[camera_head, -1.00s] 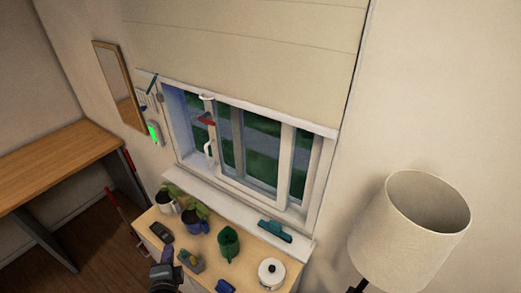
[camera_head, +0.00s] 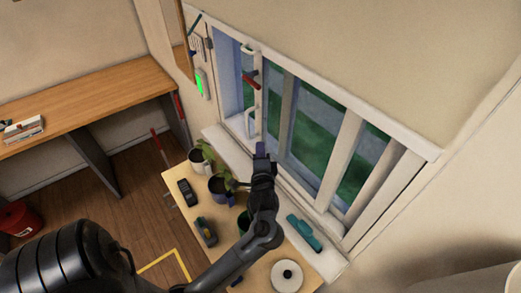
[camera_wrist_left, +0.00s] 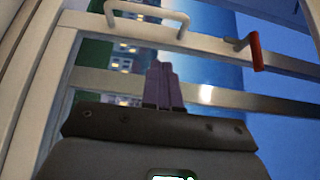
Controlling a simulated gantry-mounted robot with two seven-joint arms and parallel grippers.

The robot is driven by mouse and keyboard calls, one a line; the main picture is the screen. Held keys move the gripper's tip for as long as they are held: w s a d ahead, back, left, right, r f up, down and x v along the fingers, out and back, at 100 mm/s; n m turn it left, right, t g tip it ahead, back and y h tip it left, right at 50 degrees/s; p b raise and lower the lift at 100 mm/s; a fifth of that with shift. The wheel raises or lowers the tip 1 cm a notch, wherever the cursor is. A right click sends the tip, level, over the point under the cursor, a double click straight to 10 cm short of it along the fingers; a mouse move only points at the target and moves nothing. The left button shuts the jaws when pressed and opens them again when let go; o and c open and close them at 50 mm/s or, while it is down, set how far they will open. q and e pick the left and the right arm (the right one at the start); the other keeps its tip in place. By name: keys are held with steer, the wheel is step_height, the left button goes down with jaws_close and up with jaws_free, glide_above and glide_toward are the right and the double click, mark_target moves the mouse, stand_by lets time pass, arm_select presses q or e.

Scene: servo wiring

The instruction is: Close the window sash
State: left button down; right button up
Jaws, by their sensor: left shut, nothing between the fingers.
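The white window sash (camera_head: 259,100) stands at the left part of the window in the head view, with a bluish gap between it and the left side of the frame. It carries a red-gripped handle (camera_head: 250,79) and a white pull handle (camera_head: 250,122). My left gripper (camera_head: 262,150) is shut and empty, in front of the lower part of the window. In the left wrist view, its purple fingertips (camera_wrist_left: 163,75) are together before the glass. The red handle (camera_wrist_left: 256,50) and white pull (camera_wrist_left: 147,15) lie beyond them. Contact cannot be told. My right gripper is not in view.
Below the window, a wooden cabinet top (camera_head: 177,179) holds potted plants (camera_head: 222,185), a dark device (camera_head: 187,192) and a white lidded pot (camera_head: 287,276). A teal squeegee-like tool (camera_head: 304,233) lies on the sill. A wooden bench (camera_head: 90,105) stands at left.

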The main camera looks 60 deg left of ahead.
arm_select(q)
steer(key=w+a+p, duration=0.1)
steer(key=w+a, duration=0.2)
steer(key=a, duration=0.7)
steer(key=shift+a+p, duration=0.2)
steer(key=shift+p, duration=0.2)
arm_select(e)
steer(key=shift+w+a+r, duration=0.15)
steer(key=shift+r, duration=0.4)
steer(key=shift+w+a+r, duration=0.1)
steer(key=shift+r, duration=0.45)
arm_select(q)
steer(key=shift+a, duration=0.15)
